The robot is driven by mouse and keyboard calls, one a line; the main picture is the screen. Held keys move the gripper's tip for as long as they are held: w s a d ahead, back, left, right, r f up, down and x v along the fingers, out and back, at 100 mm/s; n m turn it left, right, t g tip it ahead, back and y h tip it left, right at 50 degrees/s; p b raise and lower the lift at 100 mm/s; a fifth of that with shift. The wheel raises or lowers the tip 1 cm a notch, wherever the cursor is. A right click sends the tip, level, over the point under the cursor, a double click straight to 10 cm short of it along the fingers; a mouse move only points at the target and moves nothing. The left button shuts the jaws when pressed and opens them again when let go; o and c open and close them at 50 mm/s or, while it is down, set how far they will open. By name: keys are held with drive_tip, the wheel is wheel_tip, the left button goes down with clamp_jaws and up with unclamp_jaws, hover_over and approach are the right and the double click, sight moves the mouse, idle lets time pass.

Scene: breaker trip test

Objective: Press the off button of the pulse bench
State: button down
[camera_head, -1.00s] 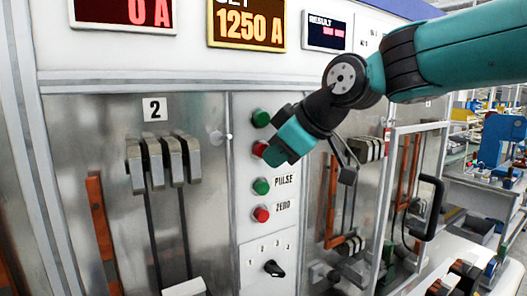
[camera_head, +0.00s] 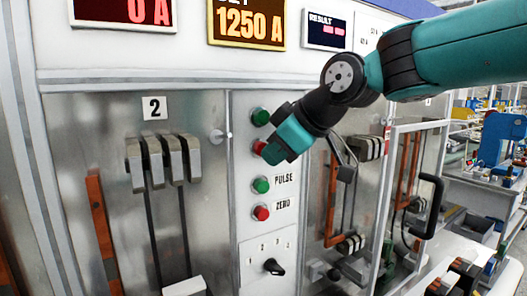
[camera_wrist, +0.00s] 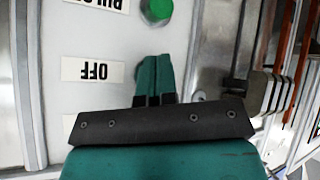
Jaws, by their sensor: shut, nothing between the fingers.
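The off button is a red button (camera_head: 258,147) on the white button strip, the second from the top in the head view. My gripper (camera_head: 268,157) is right at it and covers part of it. In the wrist view the OFF label (camera_wrist: 93,70) shows upside down, left of my gripper's closed green fingers (camera_wrist: 154,65). The fingers hide the off button there. I cannot tell whether the fingertips touch it. My gripper is shut and holds nothing.
A green button (camera_head: 261,116) sits above; the green PULSE button (camera_head: 261,186) and red ZERO button (camera_head: 261,213) are below. A rotary knob (camera_head: 274,267) is lower. Displays read 0 A (camera_head: 135,11) and 1250 A (camera_head: 247,22). A framed door with a black handle (camera_head: 428,207) stands right.

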drive_tip(key=shift+s+d+b, duration=0.35)
drive_tip(key=shift+s+d, duration=0.05)
drive_tip(key=shift+s, duration=0.2)
drive_tip(key=shift+s+d+b, duration=0.65)
drive_tip(key=shift+s+d, duration=0.05)
drive_tip(key=shift+s, duration=0.35)
drive_tip(key=shift+s+d+b, duration=0.6)
drive_tip(key=shift+s+d, duration=0.1)
drive_tip(key=shift+s, duration=0.35)
drive_tip(key=s+d+f+m+g+h, duration=0.1)
drive_tip(key=s+d+f+m+g, duration=0.1)
drive_tip(key=s+d+f, duration=0.2)
drive_tip(key=s+d+f+m+g+h, duration=0.1)
drive_tip(key=s+d+f+m+g, duration=0.1)
drive_tip(key=s+f, duration=0.7)
drive_tip(key=s+d+f+m+g+h+b, duration=0.1)
drive_tip(key=s+d+f+m, duration=0.2)
drive_tip(key=s+d+f, duration=0.2)
drive_tip(key=s+f, duration=0.1)
drive_tip(key=s, duration=0.1)
drive_tip(key=shift+s+d+f+g, duration=0.2)
drive_tip(key=shift+s+d+g, duration=0.1)
drive_tip(key=shift+s+g, duration=0.1)
